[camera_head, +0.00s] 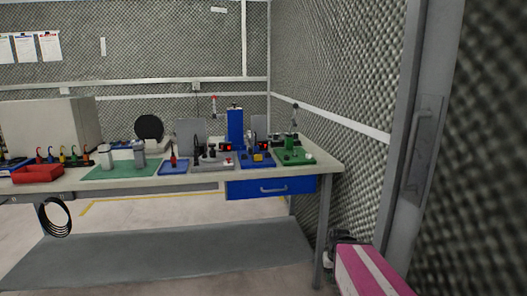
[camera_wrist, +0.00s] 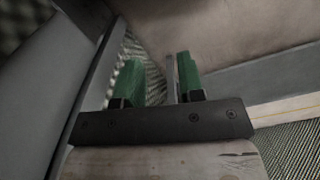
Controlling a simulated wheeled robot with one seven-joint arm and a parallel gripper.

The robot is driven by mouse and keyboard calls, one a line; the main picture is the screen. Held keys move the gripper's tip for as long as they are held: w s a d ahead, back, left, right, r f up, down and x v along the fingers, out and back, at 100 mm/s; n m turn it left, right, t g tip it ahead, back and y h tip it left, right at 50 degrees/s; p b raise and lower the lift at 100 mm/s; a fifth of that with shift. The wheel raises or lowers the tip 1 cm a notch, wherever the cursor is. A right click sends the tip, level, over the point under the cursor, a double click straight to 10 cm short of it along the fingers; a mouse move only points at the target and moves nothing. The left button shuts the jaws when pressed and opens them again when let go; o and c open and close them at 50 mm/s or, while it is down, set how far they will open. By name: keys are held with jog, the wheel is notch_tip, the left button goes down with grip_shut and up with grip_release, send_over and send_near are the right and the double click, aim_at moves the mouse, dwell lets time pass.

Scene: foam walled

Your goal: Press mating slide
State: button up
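A workbench (camera_head: 215,182) stands against the far wall. Several small fixtures sit on its right part: a blue station with a tall blue column (camera_head: 235,126), a grey-based fixture (camera_head: 212,167) and a green-based fixture with a lever (camera_head: 294,157). I cannot tell at this size which part is the mating slide. My gripper (camera_wrist: 157,78) shows two green fingers apart, with nothing clearly held between them. In the head view my pink arm reaches in at the lower right, well short of the fixtures. None of the fixtures can be made out in the wrist view.
A red tray (camera_head: 38,174), a green mat (camera_head: 112,171) and a blue tray (camera_head: 173,168) lie on the bench. A blue drawer (camera_head: 270,187) hangs under its right end. A door frame with a handle (camera_head: 420,150) stands close on the right. Floor before the bench is clear.

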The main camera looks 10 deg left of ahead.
jog(key=shift+c, duration=0.4)
jog(key=shift+w, duration=0.1)
jog(key=c, duration=0.5)
jog(key=shift+w+a+r, duration=0.15)
jog(key=shift+w+r, duration=0.05)
jog(key=shift+w, duration=0.1)
grip_shut()
jog(key=w+a+r+n+t+y, duration=0.1)
jog(key=w+a+r+n, duration=0.45)
jog(key=w+r, duration=0.35)
jog(key=w+a+r+n+t+y, duration=0.2)
jog(key=w+a+r+n, duration=0.3)
jog(key=w+a+r, duration=0.3)
jog(key=w+a+r+n+y, duration=0.1)
jog(key=w+a+r+n, duration=0.2)
jog(key=r, duration=0.5)
jog(key=w+a+r+n+y, duration=0.1)
jog(key=w+a+r+n, duration=0.2)
jog(key=r, duration=0.6)
jog(key=w+a+r+n+t+y, duration=0.1)
jog(key=w+a+r+n, duration=0.2)
jog(key=a+r, duration=0.3)
notch_tip(320, 180, up, 2)
jog(key=shift+w+r, duration=0.25)
jog(key=shift+w, duration=0.05)
jog(key=shift+n, duration=0.25)
